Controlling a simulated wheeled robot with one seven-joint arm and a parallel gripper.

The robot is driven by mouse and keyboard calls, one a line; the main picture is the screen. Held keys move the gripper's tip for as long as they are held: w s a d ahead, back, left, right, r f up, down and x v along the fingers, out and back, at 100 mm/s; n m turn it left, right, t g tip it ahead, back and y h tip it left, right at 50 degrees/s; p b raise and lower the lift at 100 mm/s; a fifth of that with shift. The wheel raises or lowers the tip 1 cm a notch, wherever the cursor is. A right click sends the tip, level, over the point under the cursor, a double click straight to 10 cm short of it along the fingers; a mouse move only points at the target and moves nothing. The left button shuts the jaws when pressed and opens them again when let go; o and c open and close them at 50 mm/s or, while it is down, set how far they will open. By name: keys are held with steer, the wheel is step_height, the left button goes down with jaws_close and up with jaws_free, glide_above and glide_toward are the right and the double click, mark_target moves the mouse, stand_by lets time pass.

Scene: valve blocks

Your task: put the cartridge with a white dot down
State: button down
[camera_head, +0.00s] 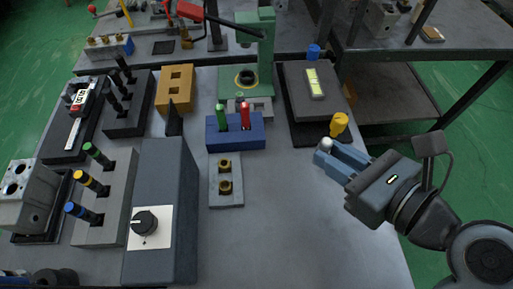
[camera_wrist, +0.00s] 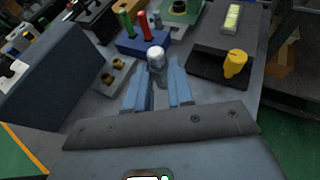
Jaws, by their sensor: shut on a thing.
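My gripper (camera_head: 336,157) is at the right of the table, reaching in from the right. Its blue fingers are shut on a cartridge with a white top (camera_head: 326,143). In the wrist view the white-topped cartridge (camera_wrist: 156,54) stands up between the fingertips (camera_wrist: 157,80). Its lower part is largely hidden by the fingers. I cannot tell whether its foot touches anything. A yellow cartridge (camera_head: 339,124) stands just behind it, by the dark pad, and shows to the right in the wrist view (camera_wrist: 235,63).
A blue block (camera_head: 236,136) holds a green cartridge (camera_head: 220,116) and a red cartridge (camera_head: 245,115). A grey plate with two brass fittings (camera_head: 225,194) lies in front. A grey box with a knob (camera_head: 160,205) stands left. The table right of the brass plate is bare.

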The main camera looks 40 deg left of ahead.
steer(key=x, duration=0.4)
steer(key=s+f+x, duration=0.1)
steer(key=x, duration=0.3)
steer(key=s+x, duration=0.1)
steer(key=x, duration=0.3)
steer(key=shift+d+f, duration=0.15)
steer(key=shift+f, duration=0.25)
steer(key=shift+f+b, duration=0.5)
steer(key=shift+f, duration=1.5)
steer(key=c, duration=1)
jaws_free()
steer(key=shift+f, duration=0.1)
